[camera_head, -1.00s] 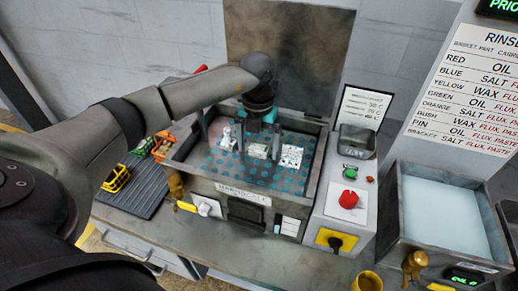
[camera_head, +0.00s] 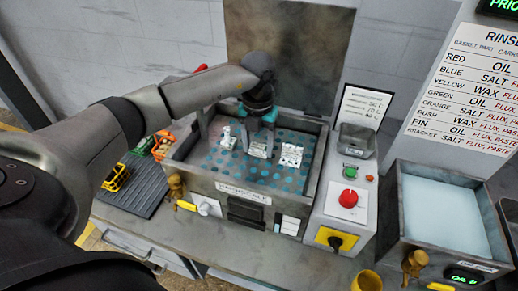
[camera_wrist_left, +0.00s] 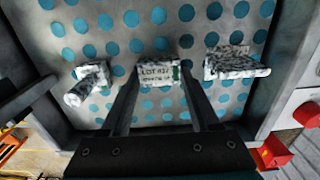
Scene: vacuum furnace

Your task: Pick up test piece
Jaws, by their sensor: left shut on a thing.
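Three mottled white and grey test pieces stand in a grey chamber whose floor (camera_head: 262,177) is patterned with teal dots. My left gripper (camera_head: 258,143) reaches down into the chamber and is shut on the middle piece (camera_head: 258,150). In the left wrist view this piece (camera_wrist_left: 158,75), with a printed lot label, sits between the tips of the gripper's two fingers (camera_wrist_left: 159,84). I cannot tell whether it is clear of the floor. The left piece (camera_head: 227,138) and right piece (camera_head: 291,156) stand apart on either side. My right gripper is not in view.
The chamber's walls surround the pieces, and its lid (camera_head: 288,55) stands raised behind. A control box with a red button (camera_head: 348,199) is at the right. Beyond it is a bath of pale liquid (camera_head: 443,215).

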